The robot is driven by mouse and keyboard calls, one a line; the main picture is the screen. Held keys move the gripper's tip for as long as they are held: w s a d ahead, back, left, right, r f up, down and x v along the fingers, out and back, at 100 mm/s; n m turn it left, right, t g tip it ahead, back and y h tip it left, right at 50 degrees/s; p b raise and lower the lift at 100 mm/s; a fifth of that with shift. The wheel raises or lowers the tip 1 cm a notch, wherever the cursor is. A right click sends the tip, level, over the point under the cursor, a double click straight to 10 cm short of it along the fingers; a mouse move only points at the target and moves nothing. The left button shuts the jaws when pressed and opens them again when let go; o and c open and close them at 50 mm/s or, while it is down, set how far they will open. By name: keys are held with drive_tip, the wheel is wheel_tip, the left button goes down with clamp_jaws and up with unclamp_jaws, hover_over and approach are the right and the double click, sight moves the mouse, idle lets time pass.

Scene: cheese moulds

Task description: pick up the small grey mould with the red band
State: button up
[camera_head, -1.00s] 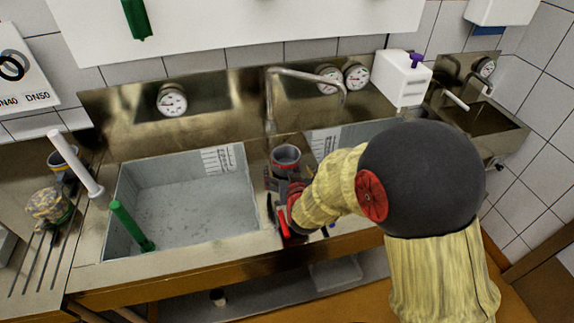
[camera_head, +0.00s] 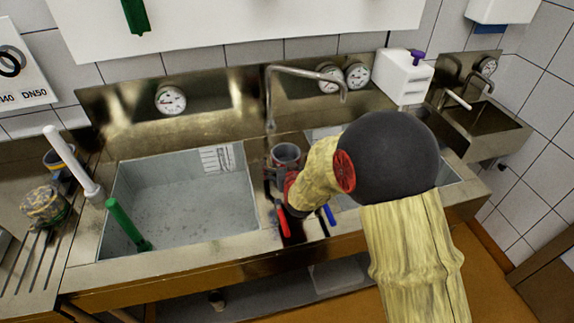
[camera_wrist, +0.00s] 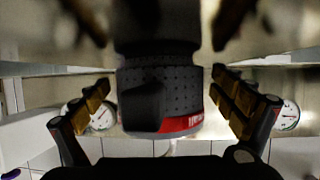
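The small grey mould (camera_head: 286,155) with the red band stands on the strip between the two sinks in the head view. Its lower part is hidden by my gripper there. In the wrist view the same mould (camera_wrist: 160,92) fills the middle, dark and perforated, its red band near the lower edge. My gripper (camera_wrist: 164,108) has its fingers spread on either side of the mould, with a small gap visible on both sides. In the head view my gripper (camera_head: 285,185) is low in front of the mould and mostly hidden by my arm.
A left sink basin (camera_head: 185,205) holds a green-handled tool (camera_head: 130,224). A tap (camera_head: 310,75) rises behind the mould. A mould with a blue band (camera_head: 55,162) and a cloth-covered one (camera_head: 45,205) stand on the left drainboard. My arm covers much of the right sink.

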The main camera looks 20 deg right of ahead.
drive_tip(key=shift+c, duration=1.3)
drive_tip(key=c, duration=1)
drive_tip(key=shift+o, duration=0.2)
